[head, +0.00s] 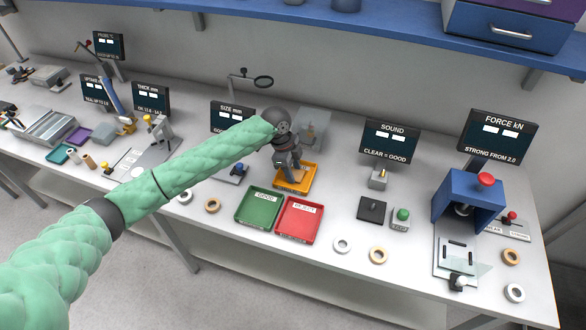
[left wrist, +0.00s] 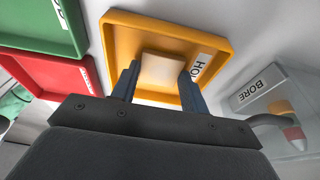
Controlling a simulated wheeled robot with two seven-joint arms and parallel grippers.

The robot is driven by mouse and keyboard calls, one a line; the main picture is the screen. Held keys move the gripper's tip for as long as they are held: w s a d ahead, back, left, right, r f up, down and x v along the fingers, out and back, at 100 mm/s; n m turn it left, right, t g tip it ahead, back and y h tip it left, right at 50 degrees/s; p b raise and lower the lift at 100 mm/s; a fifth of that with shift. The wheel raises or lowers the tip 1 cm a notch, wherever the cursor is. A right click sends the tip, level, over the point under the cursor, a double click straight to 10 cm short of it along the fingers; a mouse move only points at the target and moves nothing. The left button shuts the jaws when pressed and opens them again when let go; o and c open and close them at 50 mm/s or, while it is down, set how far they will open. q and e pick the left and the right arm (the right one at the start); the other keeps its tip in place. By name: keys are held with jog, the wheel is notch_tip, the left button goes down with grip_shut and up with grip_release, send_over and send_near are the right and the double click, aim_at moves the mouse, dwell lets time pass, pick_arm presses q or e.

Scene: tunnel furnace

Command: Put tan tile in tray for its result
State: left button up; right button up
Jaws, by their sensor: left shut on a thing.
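My left gripper (head: 291,173) is over the orange tray (head: 300,189), fingers pointing down. In the left wrist view the gripper (left wrist: 158,85) is shut on the tan tile (left wrist: 162,70), which sits between its dark fingers within the outline of the orange tray (left wrist: 124,38). The tray's label is partly covered; "HO" shows. I cannot tell whether the tile touches the tray floor. The tile is hidden in the head view. The green tray (head: 258,208), marked GOOD, and the red tray (head: 300,223), marked REJECT, look empty to the left and front. My right gripper is not in view.
A block marked BORE (left wrist: 258,88) stands right of the orange tray in the wrist view. The SOUND display (head: 390,142) and blue FORCE press (head: 468,202) stand right. Loose rings (head: 342,244) lie near the front edge. A blue shelf (head: 400,42) overhangs the back.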

pick_arm(q)
jog(key=o, duration=1.1)
jog(key=shift+c, duration=0.2)
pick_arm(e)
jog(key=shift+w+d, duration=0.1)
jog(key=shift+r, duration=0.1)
pick_arm(q)
jog(key=shift+r, duration=0.25)
jog(key=b+v, duration=0.4)
jog(key=v, duration=0.7)
jog(key=shift+r, duration=0.3)
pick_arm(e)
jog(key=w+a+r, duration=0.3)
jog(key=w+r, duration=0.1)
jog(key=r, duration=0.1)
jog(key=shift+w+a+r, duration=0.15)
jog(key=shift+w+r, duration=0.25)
pick_arm(q)
jog(key=shift+a, duration=0.1)
